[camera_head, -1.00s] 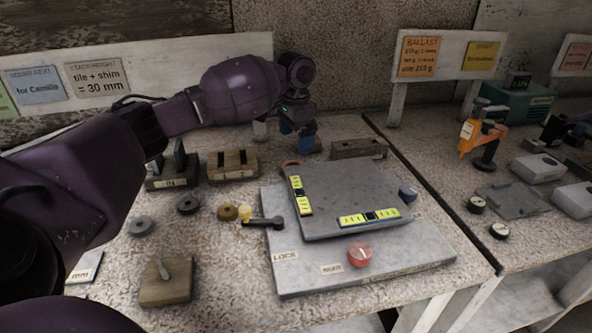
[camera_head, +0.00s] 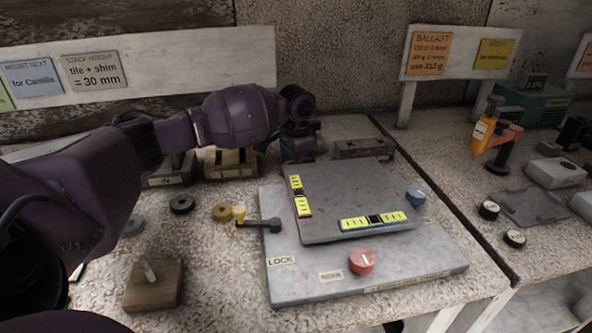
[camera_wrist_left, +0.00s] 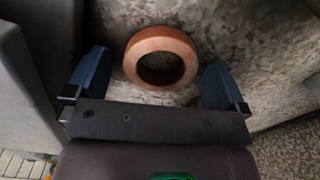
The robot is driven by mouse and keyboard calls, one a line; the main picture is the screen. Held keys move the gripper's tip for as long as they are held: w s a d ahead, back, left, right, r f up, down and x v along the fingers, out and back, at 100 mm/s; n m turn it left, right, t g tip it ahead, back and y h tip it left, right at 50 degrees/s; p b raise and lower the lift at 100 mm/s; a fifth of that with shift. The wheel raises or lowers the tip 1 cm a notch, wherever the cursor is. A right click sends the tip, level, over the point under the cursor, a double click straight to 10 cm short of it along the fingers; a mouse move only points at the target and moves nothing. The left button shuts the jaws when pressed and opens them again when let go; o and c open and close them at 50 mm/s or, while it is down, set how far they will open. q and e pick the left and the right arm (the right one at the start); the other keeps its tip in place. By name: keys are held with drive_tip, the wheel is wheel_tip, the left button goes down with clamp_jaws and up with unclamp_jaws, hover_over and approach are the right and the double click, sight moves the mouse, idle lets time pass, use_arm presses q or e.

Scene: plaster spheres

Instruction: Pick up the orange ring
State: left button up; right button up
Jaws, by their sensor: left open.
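The orange ring (camera_wrist_left: 132,55) lies flat on the speckled bench in the left wrist view, with its round hole facing the camera. My left gripper (camera_wrist_left: 155,74) is open, with one blue finger on each side of the ring and a gap to each. I cannot tell how far the fingertips are above the bench. In the head view my left gripper (camera_head: 298,149) is low behind the grey tilted plate, and the ring is hidden there. My right gripper is not in view.
The grey plate (camera_head: 345,190) with yellow vials sits on a larger grey base (camera_head: 290,278) in front of the gripper. A slotted wooden block (camera_head: 231,165) stands left of the gripper, and another block (camera_head: 362,148) stands right. The front-left bench holds small discs.

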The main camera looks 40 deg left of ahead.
use_arm(q)
drive_tip(key=c, duration=0.9)
drive_tip(key=shift+c, duration=0.4)
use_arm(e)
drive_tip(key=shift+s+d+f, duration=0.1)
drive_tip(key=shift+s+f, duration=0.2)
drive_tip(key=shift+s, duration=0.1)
